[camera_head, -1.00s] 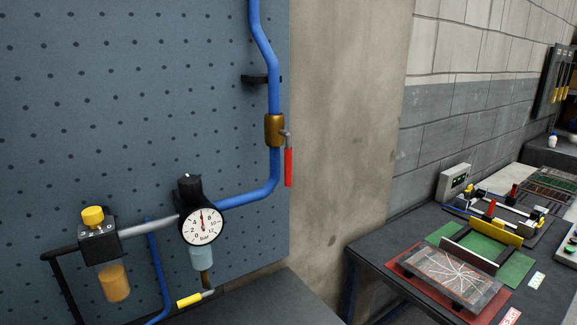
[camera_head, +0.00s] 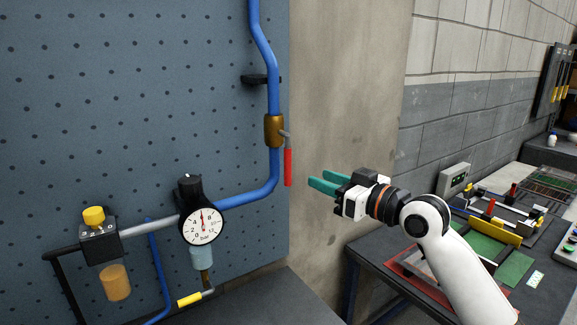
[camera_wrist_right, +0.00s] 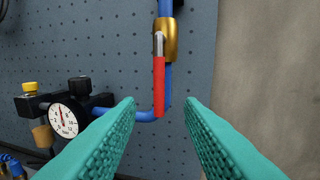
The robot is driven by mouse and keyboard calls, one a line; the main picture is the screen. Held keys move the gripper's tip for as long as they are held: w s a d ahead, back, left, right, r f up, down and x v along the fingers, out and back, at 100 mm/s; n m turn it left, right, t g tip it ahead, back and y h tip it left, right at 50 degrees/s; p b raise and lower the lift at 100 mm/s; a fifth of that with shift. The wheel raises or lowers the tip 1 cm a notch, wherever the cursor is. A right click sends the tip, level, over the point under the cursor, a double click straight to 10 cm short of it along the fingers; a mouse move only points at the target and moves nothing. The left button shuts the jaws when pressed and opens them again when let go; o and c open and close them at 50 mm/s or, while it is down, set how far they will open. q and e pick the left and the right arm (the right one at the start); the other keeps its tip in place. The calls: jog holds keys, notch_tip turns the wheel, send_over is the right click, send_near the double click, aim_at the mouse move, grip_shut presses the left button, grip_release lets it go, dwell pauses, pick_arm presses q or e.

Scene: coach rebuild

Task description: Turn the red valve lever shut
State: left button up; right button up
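The red valve lever (camera_head: 288,167) hangs straight down, in line with the blue pipe (camera_head: 273,95), beside the brass valve body (camera_head: 274,130). In the right wrist view the red lever (camera_wrist_right: 159,84) shows ahead, between the two fingers and a little left of centre. My right gripper (camera_head: 317,184) has teal fingers and points left toward the lever, with a gap between them. In the right wrist view the fingers of my right gripper (camera_wrist_right: 161,104) stand well apart with nothing between them. My left gripper is not in view.
A pressure gauge (camera_head: 202,226) and a yellow-topped regulator (camera_head: 98,240) sit lower left on the pegboard (camera_head: 130,110). A yellow-handled lever (camera_head: 190,299) is below. A bench with green and red mats (camera_head: 515,268) stands at right, behind my arm.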

aim_at(288, 167)
jog(key=p+x, duration=0.3)
jog(key=x, duration=0.6)
jog(key=shift+w+a, duration=0.15)
jog(key=shift+a, duration=0.1)
jog(key=shift+w+a+f, duration=0.15)
jog(key=shift+w+a, duration=0.3)
jog(key=shift+c, duration=0.3)
grip_shut()
